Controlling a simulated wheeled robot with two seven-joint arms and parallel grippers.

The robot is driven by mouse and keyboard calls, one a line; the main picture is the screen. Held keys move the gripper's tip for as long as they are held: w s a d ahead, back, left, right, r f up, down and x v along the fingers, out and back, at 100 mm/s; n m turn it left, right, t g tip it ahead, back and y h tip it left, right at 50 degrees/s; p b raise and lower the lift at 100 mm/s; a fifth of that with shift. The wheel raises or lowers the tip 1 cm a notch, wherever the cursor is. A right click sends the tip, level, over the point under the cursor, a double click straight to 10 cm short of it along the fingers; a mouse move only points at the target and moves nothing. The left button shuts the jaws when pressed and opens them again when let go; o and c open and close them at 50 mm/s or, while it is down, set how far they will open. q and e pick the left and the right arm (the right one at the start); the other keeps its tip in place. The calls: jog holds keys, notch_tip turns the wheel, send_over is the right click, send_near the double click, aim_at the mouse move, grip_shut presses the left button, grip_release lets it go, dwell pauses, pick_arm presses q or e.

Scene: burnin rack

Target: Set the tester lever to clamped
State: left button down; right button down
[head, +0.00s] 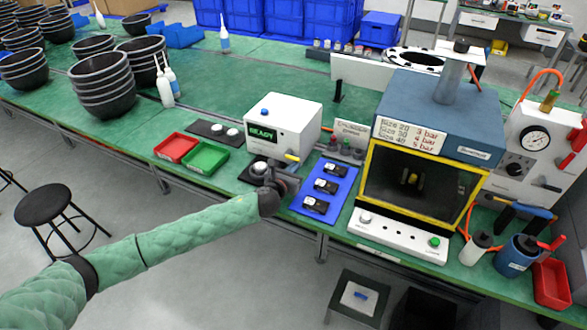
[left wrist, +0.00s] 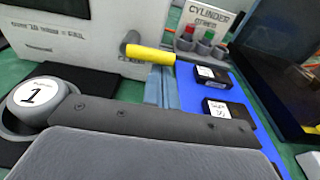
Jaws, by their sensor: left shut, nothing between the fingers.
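The tester (head: 283,122) is a white box with a green READY display on the bench. Its lever has a yellow handle (head: 292,158) low on the front right side. In the left wrist view the yellow handle (left wrist: 150,54) sticks out to the right, roughly level, from a dark pivot on the box. My left gripper (head: 281,176) is shut and empty just in front of and below the handle. In the left wrist view its fingers (left wrist: 162,90) point toward the handle; whether they touch it I cannot tell. My right gripper is not in view.
A round white-topped part marked 1 (left wrist: 38,97) sits left of my fingers on a dark pad. A blue mat (head: 328,190) with three black blocks lies to the right. Red (head: 176,147) and green (head: 206,157) trays lie left. A yellow-framed chamber (head: 365,170) stands further right.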

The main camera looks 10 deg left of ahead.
pick_arm(q)
jog(key=shift+r+n, duration=0.1)
jog(key=shift+n, duration=0.2)
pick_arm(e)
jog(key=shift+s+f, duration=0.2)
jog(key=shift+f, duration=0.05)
pick_arm(q)
jog(key=shift+d+r+n, duration=0.1)
jog(key=shift+r+n, duration=0.05)
jog(key=shift+n, duration=0.25)
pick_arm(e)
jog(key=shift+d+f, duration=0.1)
